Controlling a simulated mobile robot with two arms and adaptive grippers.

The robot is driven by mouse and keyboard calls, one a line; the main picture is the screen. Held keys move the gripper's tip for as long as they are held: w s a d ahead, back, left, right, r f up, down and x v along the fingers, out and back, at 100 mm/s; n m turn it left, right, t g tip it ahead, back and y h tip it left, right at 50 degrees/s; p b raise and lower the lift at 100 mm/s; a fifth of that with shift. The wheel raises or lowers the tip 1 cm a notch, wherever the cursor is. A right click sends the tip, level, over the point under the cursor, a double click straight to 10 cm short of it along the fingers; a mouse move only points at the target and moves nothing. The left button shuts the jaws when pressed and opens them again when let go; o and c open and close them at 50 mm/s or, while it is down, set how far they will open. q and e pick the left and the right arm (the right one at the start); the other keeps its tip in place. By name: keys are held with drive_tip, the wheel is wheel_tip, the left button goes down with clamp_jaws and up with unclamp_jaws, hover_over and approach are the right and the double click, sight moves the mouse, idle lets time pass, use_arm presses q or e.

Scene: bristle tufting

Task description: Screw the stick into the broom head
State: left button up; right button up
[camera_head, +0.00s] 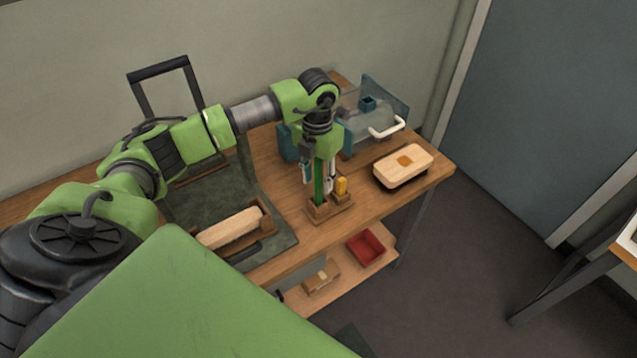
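A green stick (319,184) stands upright in a small wooden holder (318,213) on the workbench. My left gripper (318,174) points straight down over it, with its fingers on either side of the stick. The stick's upper end is hidden by the gripper, and I cannot tell whether the fingers press on it. A pale wooden block with a dark underside (404,160), perhaps the broom head, lies at the right end of the bench. Another pale block (230,228) lies in a wooden cradle on a dark green mat. My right gripper is out of view.
A clear box with a white handle (386,128) stands at the back right. A yellow-handled tool (341,186) stands beside the stick. A dark metal frame (158,70) rises at the back left. The lower shelf holds a red tray (366,247).

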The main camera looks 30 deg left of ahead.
use_arm(q)
drive_tip(key=shift+f, duration=0.8)
drive_tip(key=shift+c, duration=0.3)
clamp_jaws()
drive_tip(key=shift+r, duration=0.2)
